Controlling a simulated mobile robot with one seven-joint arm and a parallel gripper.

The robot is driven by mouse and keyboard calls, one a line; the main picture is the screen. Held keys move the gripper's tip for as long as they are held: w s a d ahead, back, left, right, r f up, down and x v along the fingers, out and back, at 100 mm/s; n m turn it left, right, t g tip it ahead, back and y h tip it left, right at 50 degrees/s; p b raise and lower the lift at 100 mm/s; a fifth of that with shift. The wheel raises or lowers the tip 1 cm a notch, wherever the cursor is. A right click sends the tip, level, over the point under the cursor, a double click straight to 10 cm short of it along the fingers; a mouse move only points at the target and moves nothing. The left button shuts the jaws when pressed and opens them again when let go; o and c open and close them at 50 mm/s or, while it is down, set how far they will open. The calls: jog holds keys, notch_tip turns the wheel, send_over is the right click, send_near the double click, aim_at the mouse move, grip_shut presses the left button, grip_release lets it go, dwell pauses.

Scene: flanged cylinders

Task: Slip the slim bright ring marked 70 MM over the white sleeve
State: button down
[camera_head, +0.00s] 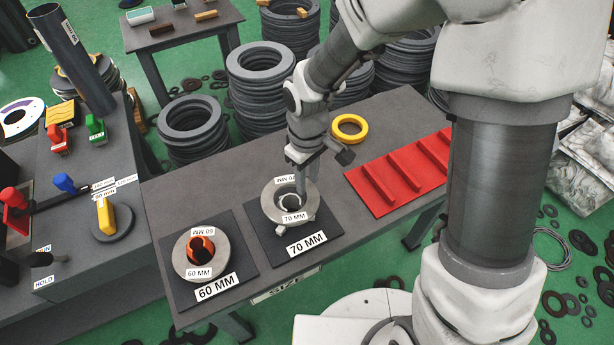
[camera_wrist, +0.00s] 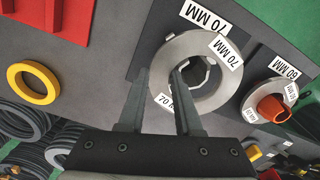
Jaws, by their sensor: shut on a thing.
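The bright metal ring marked 70 MM (camera_head: 268,203) is over the dark pad labelled 70 MM (camera_head: 262,238). In the wrist view the ring (camera_wrist: 226,82) shows its labels and a dark central opening. My gripper (camera_head: 301,186) reaches down onto the ring from above. In the wrist view my gripper (camera_wrist: 160,75) is shut on the ring's wall, one finger outside and the other in the opening. A pale rounded edge, perhaps the white sleeve (camera_wrist: 208,76), shows inside the opening. I cannot tell whether the ring rests on the pad or is slightly raised.
A 60 MM ring (camera_head: 218,262) around an orange piece (camera_head: 201,247) stands on the left pad. A yellow ring (camera_head: 349,128) and red rack (camera_head: 400,171) lie on the same table. A grey side bench (camera_head: 62,226) holds coloured handles. Stacks of dark rings stand behind.

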jog(key=shift+f+b, duration=0.35)
jog(key=shift+f, duration=0.15)
jog(key=c, duration=0.5)
grip_release()
jog(key=shift+r, duration=0.1)
notch_tip(320, 180, up, 17)
jog(key=p, duration=0.6)
jog(key=shift+r, duration=0.2)
jog(key=shift+d, duration=0.15)
